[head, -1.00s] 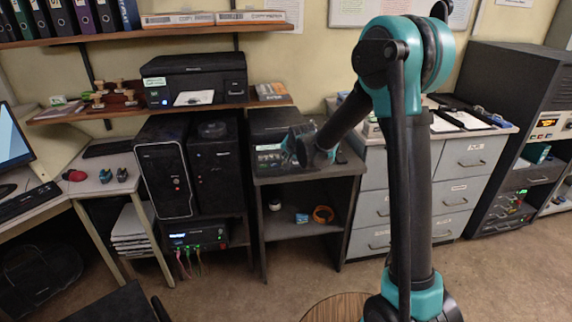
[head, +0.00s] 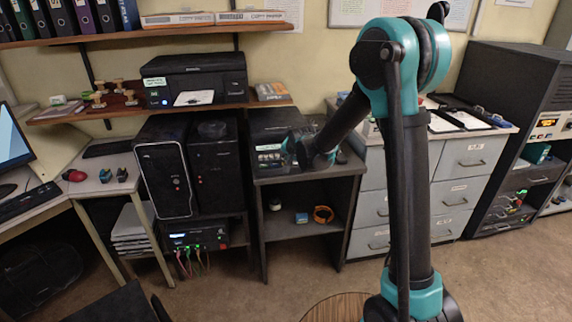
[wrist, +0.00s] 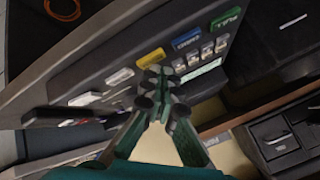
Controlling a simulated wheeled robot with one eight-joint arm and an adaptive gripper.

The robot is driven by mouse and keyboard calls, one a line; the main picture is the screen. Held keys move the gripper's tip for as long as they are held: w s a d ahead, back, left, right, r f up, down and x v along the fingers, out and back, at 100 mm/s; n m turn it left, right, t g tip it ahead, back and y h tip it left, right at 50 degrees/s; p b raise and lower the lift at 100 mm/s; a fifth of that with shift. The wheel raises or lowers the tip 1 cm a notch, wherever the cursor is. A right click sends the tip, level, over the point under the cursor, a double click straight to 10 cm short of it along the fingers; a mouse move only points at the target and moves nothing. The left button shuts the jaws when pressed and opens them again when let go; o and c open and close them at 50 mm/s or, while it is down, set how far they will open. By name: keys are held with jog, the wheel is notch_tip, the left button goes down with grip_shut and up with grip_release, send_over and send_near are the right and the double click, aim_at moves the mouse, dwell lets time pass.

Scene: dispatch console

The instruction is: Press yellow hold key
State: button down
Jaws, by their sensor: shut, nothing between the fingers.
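The dispatch console (wrist: 120,65) fills much of the wrist view, tilted in the picture. Its yellow key (wrist: 151,58) sits in a row with a blue key (wrist: 187,39), a green key (wrist: 225,19) and pale keys. My gripper (wrist: 156,74) is shut and empty. Its fingertips appear right beside the yellow key and cover part of the panel below it. I cannot tell whether they touch the key. In the head view, my gripper (head: 291,148) is over the right part of the console (head: 268,158) and hides some of it.
The console stands on a dark stand (head: 315,172) with an orange ring on its lower shelf. A shelf with a printer (head: 195,80) is above left. Black computer towers (head: 165,170) stand left, and a grey drawer cabinet (head: 465,160) right.

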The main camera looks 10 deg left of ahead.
jog(key=shift+f, duration=0.35)
dwell(0.7)
jog(key=shift+r, duration=0.75)
jog(key=shift+r, duration=2.5)
jog(key=shift+r, duration=0.1)
notch_tip(320, 180, up, 8)
